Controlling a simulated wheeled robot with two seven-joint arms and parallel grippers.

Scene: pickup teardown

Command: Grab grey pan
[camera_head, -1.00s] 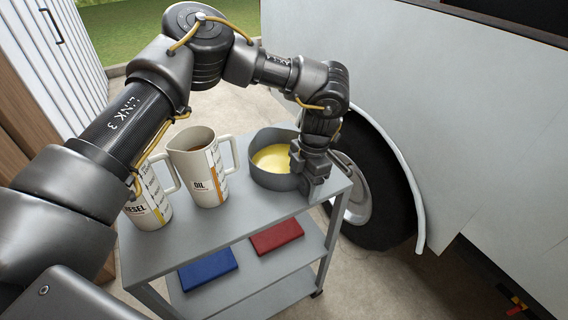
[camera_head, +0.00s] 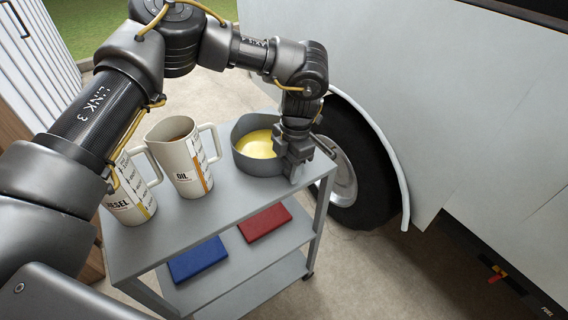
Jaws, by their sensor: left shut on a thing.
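The grey pan (camera_head: 257,163) stands at the right end of the grey cart's top shelf, with yellow liquid inside. My left gripper (camera_head: 294,172) reaches down over the pan's right side and is shut on the pan's wall there. The gripper hides that part of the rim. The pan looks level and appears to rest on the shelf. My right gripper is not in view.
The oil jug (camera_head: 184,157) stands left of the pan, and the diesel jug (camera_head: 129,190) stands farther left. A blue box (camera_head: 198,259) and a red box (camera_head: 265,222) lie on the lower shelf. A vehicle wheel (camera_head: 352,165) stands close right of the cart (camera_head: 215,226).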

